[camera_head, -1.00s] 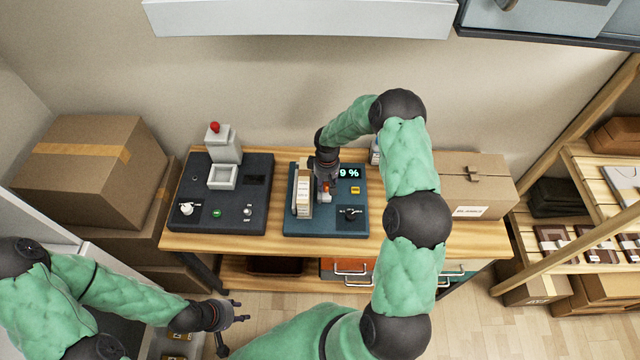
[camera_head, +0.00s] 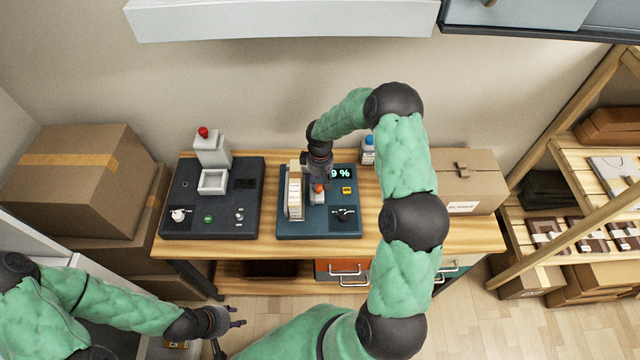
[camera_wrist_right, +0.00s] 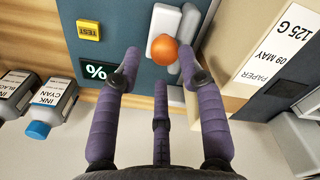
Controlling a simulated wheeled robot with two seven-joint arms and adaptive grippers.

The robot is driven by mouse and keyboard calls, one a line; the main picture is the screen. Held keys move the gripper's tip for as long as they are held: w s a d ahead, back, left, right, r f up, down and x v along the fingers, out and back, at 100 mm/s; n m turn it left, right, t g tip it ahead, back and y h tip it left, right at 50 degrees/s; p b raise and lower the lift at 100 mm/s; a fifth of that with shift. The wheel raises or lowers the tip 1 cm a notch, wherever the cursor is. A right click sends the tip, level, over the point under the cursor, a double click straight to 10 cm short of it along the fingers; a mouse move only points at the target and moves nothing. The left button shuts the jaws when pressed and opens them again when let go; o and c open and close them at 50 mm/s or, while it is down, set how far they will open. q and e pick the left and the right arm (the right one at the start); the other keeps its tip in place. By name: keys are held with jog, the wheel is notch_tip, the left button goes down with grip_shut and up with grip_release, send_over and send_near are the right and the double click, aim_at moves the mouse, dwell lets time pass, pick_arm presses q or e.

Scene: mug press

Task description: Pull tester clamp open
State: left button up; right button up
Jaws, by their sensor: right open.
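The tester (camera_head: 350,222) is a dark teal panel on the wooden bench in the head view, with a lit display reading a percentage. It also shows in the right wrist view (camera_wrist_right: 130,25). Its clamp is a light grey block (camera_wrist_right: 162,30) with an orange knob (camera_wrist_right: 172,52). A cream paper block (camera_head: 295,190) stands upright beside the clamp. My right gripper (camera_head: 319,180) is over the tester; in the wrist view its purple fingers (camera_wrist_right: 160,75) are spread, with the knob just beyond the tips. I cannot tell whether they touch it. My left gripper (camera_head: 230,324) hangs empty in front of the bench, fingers apart.
A dark press (camera_head: 214,205) with a red knob stands left on the bench. A cardboard box (camera_head: 470,182) stands at the right. Ink bottles (camera_wrist_right: 45,110) stand beside the tester. A yellow test button (camera_wrist_right: 89,30) is on its panel.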

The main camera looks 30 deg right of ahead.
aim_at(320, 186)
notch_tip(320, 186, up, 9)
dwell(0.3)
jog(key=shift+s+f, duration=0.1)
dwell(0.4)
